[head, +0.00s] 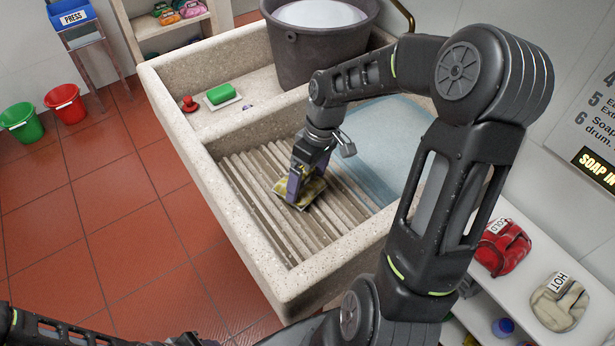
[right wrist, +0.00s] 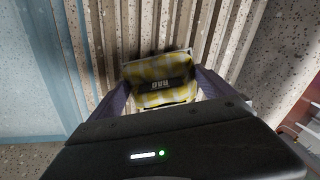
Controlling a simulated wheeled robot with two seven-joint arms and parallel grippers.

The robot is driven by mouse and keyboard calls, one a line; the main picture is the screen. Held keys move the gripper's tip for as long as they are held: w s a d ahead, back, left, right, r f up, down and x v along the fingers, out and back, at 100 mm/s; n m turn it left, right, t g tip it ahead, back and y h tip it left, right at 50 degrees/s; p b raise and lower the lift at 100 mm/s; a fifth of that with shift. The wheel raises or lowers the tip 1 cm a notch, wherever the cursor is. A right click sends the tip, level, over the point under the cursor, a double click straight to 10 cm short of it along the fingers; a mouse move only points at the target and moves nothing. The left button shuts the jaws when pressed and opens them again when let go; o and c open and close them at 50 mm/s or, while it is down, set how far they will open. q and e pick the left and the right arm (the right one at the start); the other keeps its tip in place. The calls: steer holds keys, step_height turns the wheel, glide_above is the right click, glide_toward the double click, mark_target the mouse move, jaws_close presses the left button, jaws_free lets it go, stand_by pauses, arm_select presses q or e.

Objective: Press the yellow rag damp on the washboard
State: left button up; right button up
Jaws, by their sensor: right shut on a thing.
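The yellow rag (head: 306,192) is a small yellow-and-white checked cloth with a dark band. It lies on the ribbed washboard (head: 268,214) inside the stone basin. My right gripper (head: 295,190) is pointed down over it and shut on the rag. In the right wrist view the rag (right wrist: 160,76) sits between the two fingers, against the ribs (right wrist: 120,30). Whether it presses hard on the ribs cannot be told. My left arm shows only in part at the bottom left of the head view; its gripper is not seen.
A ledge holds a green soap bar (head: 221,93) on a white dish and a small red object (head: 189,104). A dark bucket (head: 315,50) stands behind. Bluish water (head: 385,140) lies right of the ribs.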

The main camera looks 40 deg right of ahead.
steer(key=shift+b+x, duration=0.5)
steer(key=shift+x, duration=0.25)
steer(key=shift+s+a+f, duration=0.15)
steer(key=shift+s, duration=0.05)
stand_by(3.1)
steer(key=shift+w+p, duration=0.15)
steer(key=shift+p, duration=0.15)
stand_by(3.6)
